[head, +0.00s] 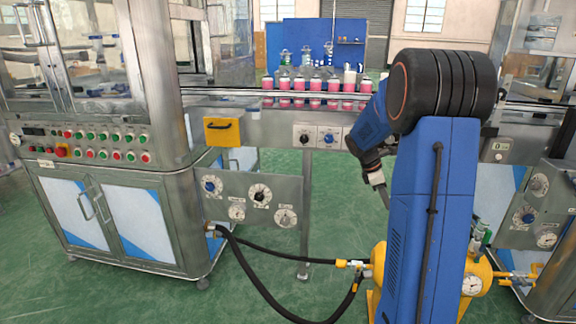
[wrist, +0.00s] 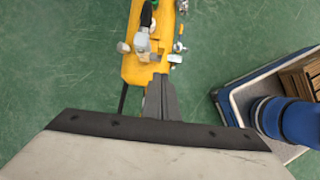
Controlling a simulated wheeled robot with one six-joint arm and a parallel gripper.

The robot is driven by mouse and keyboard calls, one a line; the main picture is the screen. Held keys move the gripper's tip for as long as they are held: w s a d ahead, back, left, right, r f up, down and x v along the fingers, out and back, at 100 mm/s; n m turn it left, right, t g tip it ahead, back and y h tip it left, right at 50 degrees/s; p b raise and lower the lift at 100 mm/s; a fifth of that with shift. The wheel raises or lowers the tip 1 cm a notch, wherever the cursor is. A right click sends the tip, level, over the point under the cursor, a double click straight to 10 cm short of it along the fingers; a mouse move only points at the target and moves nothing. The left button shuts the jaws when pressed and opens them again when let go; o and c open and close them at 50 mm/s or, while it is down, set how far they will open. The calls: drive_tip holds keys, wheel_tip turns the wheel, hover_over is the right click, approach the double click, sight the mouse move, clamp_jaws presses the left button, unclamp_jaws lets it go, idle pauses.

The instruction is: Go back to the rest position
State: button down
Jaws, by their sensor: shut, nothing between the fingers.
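My gripper (head: 385,198) hangs in front of the machine line, left of my blue arm, with its fingers pointing down. In the wrist view the two dark fingers (wrist: 160,98) lie together, shut and empty. Below them in that view is a yellow tank (wrist: 135,70) with valve fittings on top. The fingertips overlap the tank's edge in the picture; the distance between them cannot be told. In the head view my arm hides part of the same yellow tank (head: 377,262).
A conveyor with several pink cans (head: 299,84) runs behind my arm. A steel cabinet (head: 125,215) with buttons stands left. Black hoses (head: 255,278) reach the tank. Green floor is open at front left.

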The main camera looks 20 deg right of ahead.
drive_tip(key=s+a+r+m+t+y, duration=0.1)
drive_tip(key=s+a+r+m+t, duration=0.25)
drive_tip(key=a, duration=0.65)
drive_tip(key=s+a+r+m+y, duration=0.1)
drive_tip(key=s+a+r+m, duration=0.1)
drive_tip(key=s+a+r, duration=0.6)
drive_tip(key=s+a+f+m+t+y, duration=0.2)
drive_tip(key=s+a+f+m+t, duration=0.2)
drive_tip(key=s+a, duration=1)
drive_tip(key=a+m, duration=0.2)
drive_tip(key=a, duration=0.2)
drive_tip(key=shift+s+a+y, duration=0.2)
drive_tip(key=shift+s+y, duration=0.15)
drive_tip(key=shift+y, duration=0.05)
